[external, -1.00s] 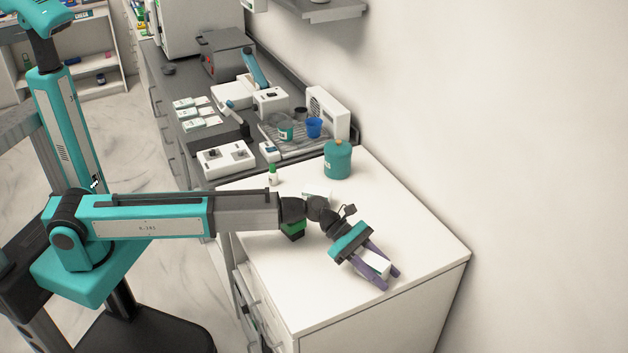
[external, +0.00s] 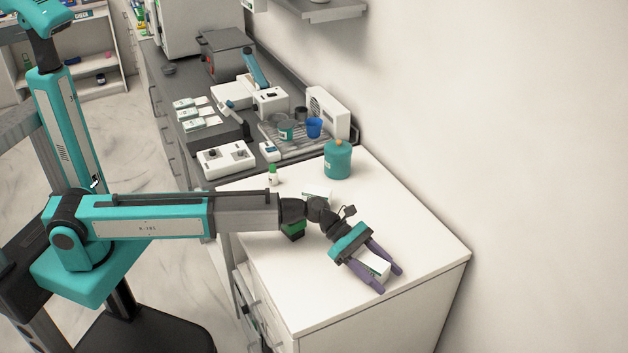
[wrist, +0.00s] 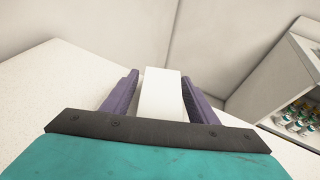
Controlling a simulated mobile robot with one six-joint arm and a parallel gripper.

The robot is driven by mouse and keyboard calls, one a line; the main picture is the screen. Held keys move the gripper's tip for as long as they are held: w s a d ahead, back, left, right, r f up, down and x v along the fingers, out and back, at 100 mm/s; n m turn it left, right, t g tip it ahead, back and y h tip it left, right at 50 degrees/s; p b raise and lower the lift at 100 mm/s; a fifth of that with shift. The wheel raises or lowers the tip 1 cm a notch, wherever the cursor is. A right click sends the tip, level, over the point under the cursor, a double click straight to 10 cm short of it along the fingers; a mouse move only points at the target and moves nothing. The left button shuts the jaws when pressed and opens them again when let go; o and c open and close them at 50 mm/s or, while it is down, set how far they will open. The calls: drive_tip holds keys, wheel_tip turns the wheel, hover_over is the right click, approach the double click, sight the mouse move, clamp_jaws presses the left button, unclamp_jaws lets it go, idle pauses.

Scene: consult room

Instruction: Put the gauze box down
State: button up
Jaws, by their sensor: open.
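The gauze box (external: 375,265) is a small white block with a dark or green edge low on one side. It sits at the front right part of the white counter top (external: 425,252). My gripper (external: 389,280) has its two purple fingers spread on either side of the box. In the wrist view the white box (wrist: 161,94) lies between the fingers (wrist: 160,88), with a narrow gap at its right side; the left side looks close to the finger. The box seems to rest on the counter, though its underside is hidden.
A teal jar (external: 338,160) and a small green-capped bottle (external: 273,175) stand farther back on the counter. Another white box (external: 318,194) lies partly behind my arm. The wall borders the counter's right side. Bare counter surrounds the gripper.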

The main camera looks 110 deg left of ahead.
sight(364, 256)
drive_tip(key=b+v, duration=0.1)
drive_tip(key=v, duration=1.1)
drive_tip(key=shift+r, duration=0.15)
idle(0.4)
